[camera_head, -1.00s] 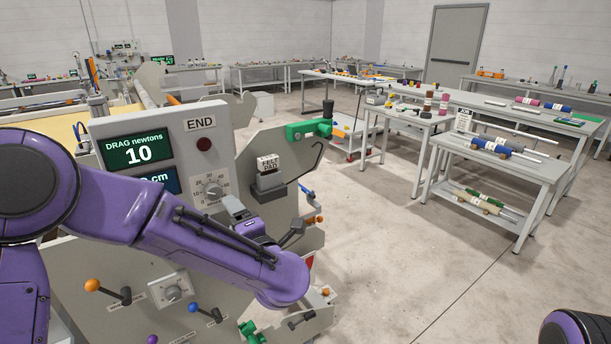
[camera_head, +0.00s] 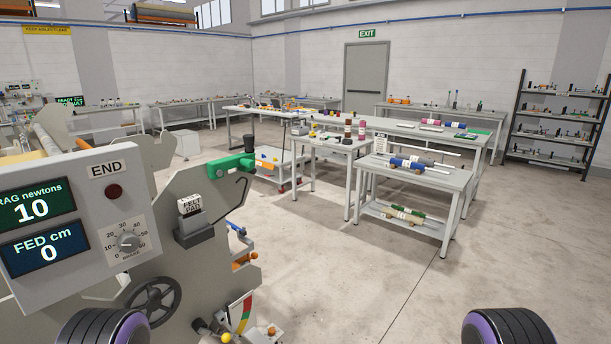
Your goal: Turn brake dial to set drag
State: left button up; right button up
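The brake dial (camera_head: 128,242) is a small grey knob on a white scale plate with numbers around it, on the lower right of the grey control panel (camera_head: 75,163) at the left. Its pointer is too small to read surely. The drag display (camera_head: 33,205) above left reads 10 newtons. The display under it (camera_head: 43,247) reads FED cm 0. Nothing covers the dial. Neither gripper is in view; only rounded dark and purple parts of my arms show at the bottom edge, one at left and one right of centre.
A black handwheel (camera_head: 153,301) and a red-yellow-green gauge (camera_head: 241,314) are lower on the machine. Tables with rolls (camera_head: 418,172) stand beyond; the floor (camera_head: 350,275) between is clear.

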aim_at(128, 242)
jog(key=u, duration=1.05)
jog(key=k, duration=0.3)
jog(key=u, duration=0.55)
